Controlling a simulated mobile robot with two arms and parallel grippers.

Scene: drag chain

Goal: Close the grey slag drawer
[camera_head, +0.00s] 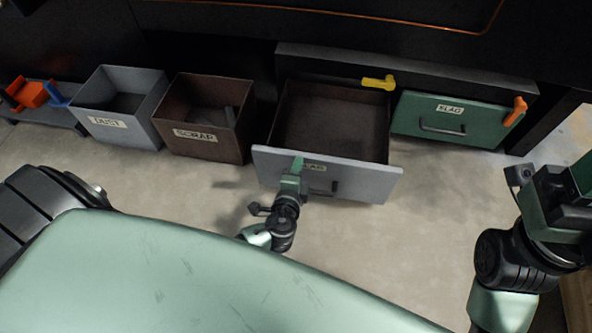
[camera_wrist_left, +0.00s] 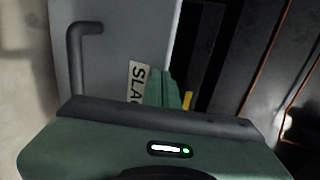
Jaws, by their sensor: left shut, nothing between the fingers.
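The grey slag drawer (camera_head: 355,182) stands pulled out of the dark bench, its brown inside showing empty. Its front also shows in the left wrist view (camera_wrist_left: 115,50), with a dark bar handle (camera_wrist_left: 75,55) and a label reading SLAG, partly hidden. My left gripper (camera_head: 298,163) is shut and empty at the outer face of the drawer front, left of the handle and covering part of the label. Its green fingers (camera_wrist_left: 162,91) are beside the label in the wrist view; I cannot tell whether they touch. My right gripper (camera_head: 566,200) is partly in view at the right edge, its fingertips hidden.
A yellow piece (camera_head: 379,83) sits above the slag drawer. A grey DUST bin (camera_head: 127,128) and brown SCRAP bin (camera_head: 205,143) stand left on the floor.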

